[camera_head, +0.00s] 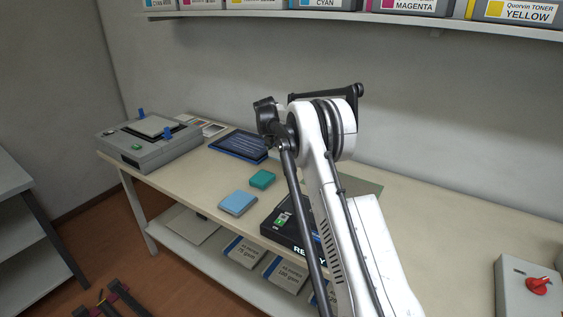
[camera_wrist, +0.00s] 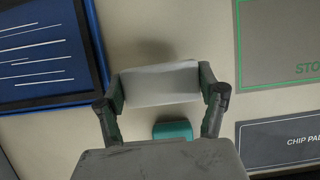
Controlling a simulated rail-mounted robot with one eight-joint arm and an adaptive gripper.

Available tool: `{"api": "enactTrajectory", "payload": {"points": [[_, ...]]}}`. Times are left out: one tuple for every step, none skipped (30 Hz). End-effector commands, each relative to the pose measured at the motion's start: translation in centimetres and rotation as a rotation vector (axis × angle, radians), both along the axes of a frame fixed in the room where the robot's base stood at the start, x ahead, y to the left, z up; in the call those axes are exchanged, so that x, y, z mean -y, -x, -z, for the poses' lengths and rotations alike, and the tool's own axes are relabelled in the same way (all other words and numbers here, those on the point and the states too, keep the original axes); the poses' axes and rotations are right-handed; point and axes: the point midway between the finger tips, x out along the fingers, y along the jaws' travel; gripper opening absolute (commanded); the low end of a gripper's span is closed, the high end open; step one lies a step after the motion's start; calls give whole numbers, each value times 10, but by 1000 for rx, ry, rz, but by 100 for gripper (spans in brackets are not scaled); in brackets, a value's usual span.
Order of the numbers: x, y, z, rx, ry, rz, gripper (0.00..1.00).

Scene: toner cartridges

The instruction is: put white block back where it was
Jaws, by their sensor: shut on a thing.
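My gripper (camera_wrist: 161,88) is shut on a white block (camera_wrist: 160,84) in the wrist view, with one finger at each end of it. The block is above the beige table, and a soft shadow shows on the table beside it. In the head view my white arm hides the gripper and the block. A teal block (camera_head: 262,179) lies on the table in the head view. Part of it also shows below the white block in the wrist view (camera_wrist: 172,130).
A dark blue panel with white lines (camera_head: 239,145) lies left of the teal block, also in the wrist view (camera_wrist: 50,50). A grey mat with a green border (camera_wrist: 285,45) and a dark "CHIP PAD" plate (camera_wrist: 285,142) are at right. A grey machine (camera_head: 150,143) stands at the left end.

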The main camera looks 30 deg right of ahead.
Motion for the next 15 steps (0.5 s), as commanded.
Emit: {"api": "enactTrajectory", "payload": {"points": [[5,-1,3,0,0,0,42],[7,-2,4,0,0,0,42],[9,-2,5,0,0,0,42],[10,-3,6,0,0,0,42],[11,-3,7,0,0,0,42],[11,-3,9,0,0,-1,42],[11,-3,11,0,0,-1,42],[11,-3,13,0,0,-1,42],[11,-3,17,0,0,-1,42],[11,-3,21,0,0,-1,42],[11,-3,25,0,0,-1,42],[11,-3,32,0,0,-1,42],[11,-3,36,0,0,0,42],[11,-3,40,0,0,0,42],[11,-3,43,0,0,0,42]]}}
